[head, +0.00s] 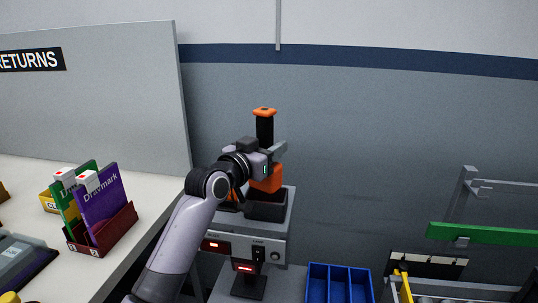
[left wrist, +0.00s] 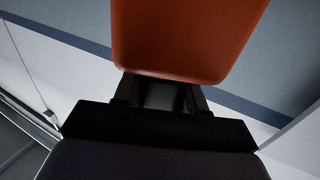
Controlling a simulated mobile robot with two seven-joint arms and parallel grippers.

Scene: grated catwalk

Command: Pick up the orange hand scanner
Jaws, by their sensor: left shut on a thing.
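The orange hand scanner (head: 267,179) stands upright above a grey stand, with a black handle rising to an orange cap. My left gripper (head: 268,156) is shut on it between the handle and the lower orange part, and hides that stretch. The scanner's lower end is at a black holder (head: 267,207) on the stand; I cannot tell whether it sits in it or is just clear. In the left wrist view, a large orange part of the scanner (left wrist: 188,38) fills the top, close to the camera. My right gripper is not in view.
The stand (head: 278,238) has red-lit panels on its front. A second dark, orange-marked shape shows partly behind my left arm. A white counter (head: 140,168) with a red card holder (head: 110,236) is at left. A blue divided bin (head: 339,284) and a green rail (head: 480,236) are at right.

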